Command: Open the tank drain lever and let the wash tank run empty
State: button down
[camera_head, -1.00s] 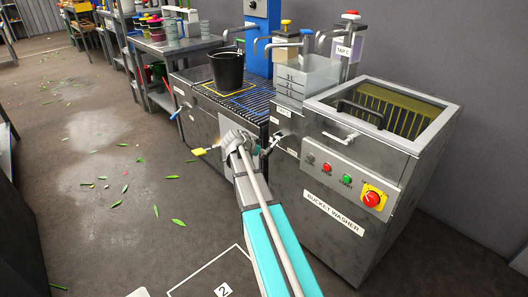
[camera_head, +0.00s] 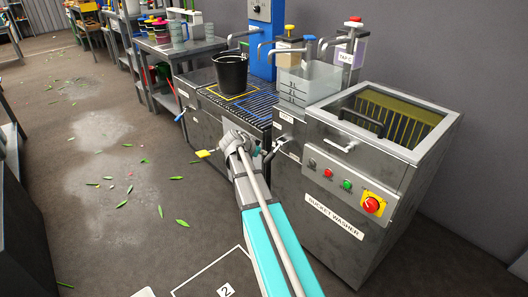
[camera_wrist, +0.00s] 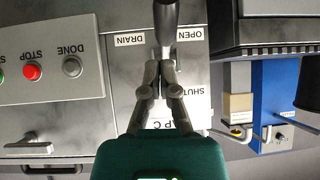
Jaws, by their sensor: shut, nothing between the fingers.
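The drain lever (camera_wrist: 166,14) shows as a dark handle at the top of the upside-down wrist view. Labels DRAIN (camera_wrist: 130,40), OPEN (camera_wrist: 190,33) and SHUT surround it, the last partly hidden by a finger. My gripper (camera_wrist: 165,64) is shut and empty, its fingertips at the lever's lower end in the picture; I cannot tell whether they touch. In the head view my gripper (camera_head: 263,153) is beside the lever (camera_head: 279,144) on the machine front, partly hidden by my arm.
The bucket washer's buttons and red knob (camera_head: 372,204) are right of the lever. A black bucket (camera_head: 230,73) stands on the slatted rack (camera_head: 258,107). The floor (camera_head: 100,220) at left is open, with scattered leaves.

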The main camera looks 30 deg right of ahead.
jog(key=s+a+r+p, duration=0.2)
jog(key=a+r+p, duration=0.1)
jog(key=a, duration=0.5)
jog(key=shift+a+r+p, duration=0.3)
jog(key=shift+a+r, duration=0.05)
jog(key=shift+r, duration=0.25)
jog(key=s+a+f+n+g+y, duration=0.1)
jog(key=s+a+f+n+y, duration=0.3)
jog(key=s+a+n, duration=0.6)
jog(key=s+a+f+n+g+y, duration=0.1)
jog(key=s+a+f+n+y, duration=0.35)
jog(key=a, duration=0.85)
notch_tip(320, 180, up, 31)
jog(key=s+n+y+p, duration=0.1)
jog(key=p, duration=2.8)
jog(key=shift+s+r+p, duration=0.2)
jog(key=shift+s+p, duration=0.05)
jog(key=shift+p, duration=0.05)
jog(key=shift+n, duration=0.25)
